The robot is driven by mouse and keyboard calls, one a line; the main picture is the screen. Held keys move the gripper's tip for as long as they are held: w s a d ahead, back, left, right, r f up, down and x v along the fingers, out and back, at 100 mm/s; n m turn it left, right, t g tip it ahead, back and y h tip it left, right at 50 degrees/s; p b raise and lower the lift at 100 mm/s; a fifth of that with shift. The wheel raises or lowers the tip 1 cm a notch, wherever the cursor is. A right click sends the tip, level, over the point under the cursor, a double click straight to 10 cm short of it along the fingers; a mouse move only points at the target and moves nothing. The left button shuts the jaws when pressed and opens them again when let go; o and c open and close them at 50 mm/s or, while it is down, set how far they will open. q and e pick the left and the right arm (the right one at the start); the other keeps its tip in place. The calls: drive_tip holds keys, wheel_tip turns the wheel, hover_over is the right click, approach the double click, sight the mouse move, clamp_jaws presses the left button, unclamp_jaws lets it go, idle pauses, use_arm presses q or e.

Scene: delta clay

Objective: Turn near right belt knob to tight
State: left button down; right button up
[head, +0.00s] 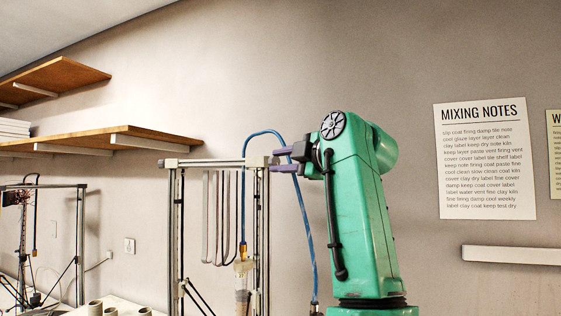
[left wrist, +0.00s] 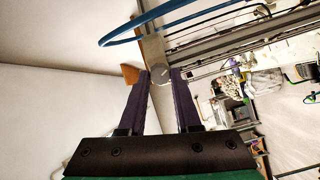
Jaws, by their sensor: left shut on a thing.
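In the head view the fingers mostly hide the knob. My right gripper is in neither view.
A blue hose (head: 264,132) arches over the printer top and hangs beside my green arm. Wooden shelves (head: 150,137) are on the wall at left. A second printer (head: 38,240) stands at far left. A MIXING NOTES poster (head: 484,160) hangs at right.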

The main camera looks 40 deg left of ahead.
use_arm(q)
drive_tip(key=c, duration=0.6)
unclamp_jaws()
drive_tip(key=shift+d+f+b, duration=0.1)
drive_tip(key=shift+d+b, duration=0.25)
drive_tip(key=shift+d, duration=0.15)
drive_tip(key=b+v, duration=0.2)
drive_tip(key=v, duration=1.1)
drive_tip(key=shift+s+d+b, duration=0.2)
drive_tip(key=shift+d+b, duration=0.1)
drive_tip(key=shift+w+a, duration=0.1)
